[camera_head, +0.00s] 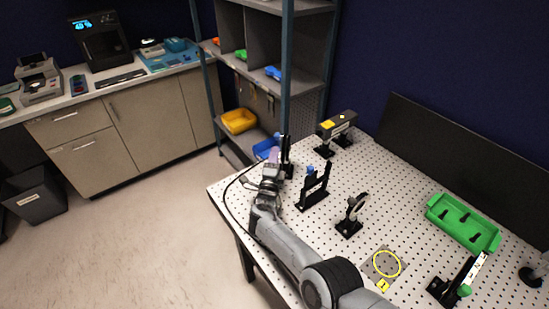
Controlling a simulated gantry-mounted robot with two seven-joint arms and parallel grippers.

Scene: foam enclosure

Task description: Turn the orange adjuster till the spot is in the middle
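I cannot make out the orange adjuster in the head view; it may be hidden by my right gripper. My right gripper (274,158) is at the far left edge of the perforated table (335,247), close beside a black upright mount (287,157). Its fingers are too small and partly hidden, so I cannot tell whether it touches the mount or is shut. A second black mount with a blue knob (310,169) stands just right of it. A white upright card (480,268) on a black mount stands at the right; no spot is discernible. My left gripper is out of view.
A laser-like box (337,124) stands at the back. A round optic on a black post (351,215) stands mid-table. A green tray (463,223) lies at right, and a yellow ring (386,264) marks the front. A dark panel (460,160) borders the back.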

